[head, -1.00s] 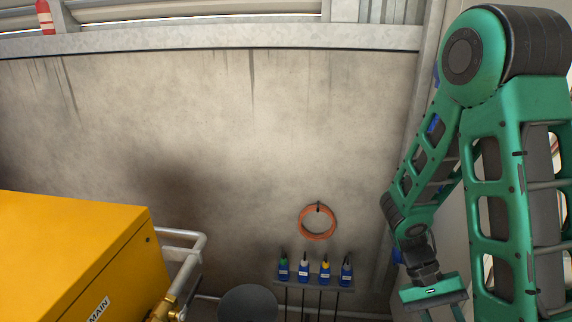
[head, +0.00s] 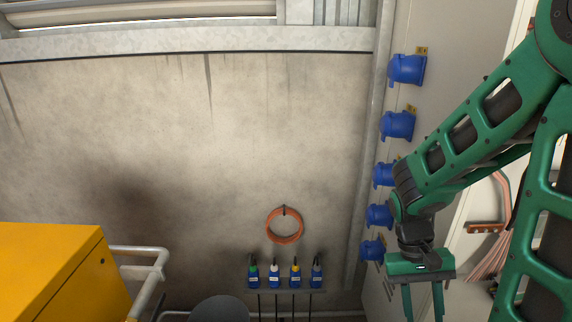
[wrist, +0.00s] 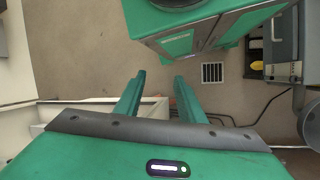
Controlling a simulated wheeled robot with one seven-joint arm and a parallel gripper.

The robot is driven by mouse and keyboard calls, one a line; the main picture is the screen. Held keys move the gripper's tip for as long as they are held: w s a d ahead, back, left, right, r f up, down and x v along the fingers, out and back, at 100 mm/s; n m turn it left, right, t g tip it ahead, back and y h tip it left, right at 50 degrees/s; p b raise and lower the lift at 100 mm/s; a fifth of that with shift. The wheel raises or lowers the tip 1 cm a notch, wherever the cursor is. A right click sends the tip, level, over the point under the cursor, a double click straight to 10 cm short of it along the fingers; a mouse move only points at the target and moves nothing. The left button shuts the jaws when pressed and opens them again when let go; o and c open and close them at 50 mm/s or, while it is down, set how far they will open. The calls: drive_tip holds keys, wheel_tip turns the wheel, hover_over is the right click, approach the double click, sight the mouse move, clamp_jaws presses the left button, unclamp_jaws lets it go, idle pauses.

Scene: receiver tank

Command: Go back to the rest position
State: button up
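My green gripper (head: 424,300) hangs pointing down at the lower right of the head view, in front of the pale panel with blue sockets. In the wrist view my gripper (wrist: 158,92) shows two green fingers spread apart with nothing between them. It is open and empty. Bare floor shows beyond the fingertips, with part of my green base at the top of that view.
Several blue sockets (head: 397,125) line the pale panel beside my arm. An orange hose coil (head: 284,240) hangs on the wall above several blue bottles (head: 274,280). A yellow cabinet (head: 50,275) stands lower left. A floor grate (wrist: 212,72) and cables show in the wrist view.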

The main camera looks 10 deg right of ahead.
drive_tip(key=w+a+r+n+t+y, duration=0.1)
drive_tip(key=w+a+r+n+t, duration=0.45)
drive_tip(key=w+r+t, duration=0.55)
drive_tip(key=s+d+m+g, duration=0.3)
drive_tip(key=s+d, duration=0.1)
drive_tip(key=s, duration=0.4)
drive_tip(key=s+d+m+g, duration=0.3)
drive_tip(key=s+d+m, duration=0.1)
drive_tip(key=s, duration=0.4)
drive_tip(key=shift+d+y, duration=0.3)
drive_tip(key=shift+d, duration=0.5)
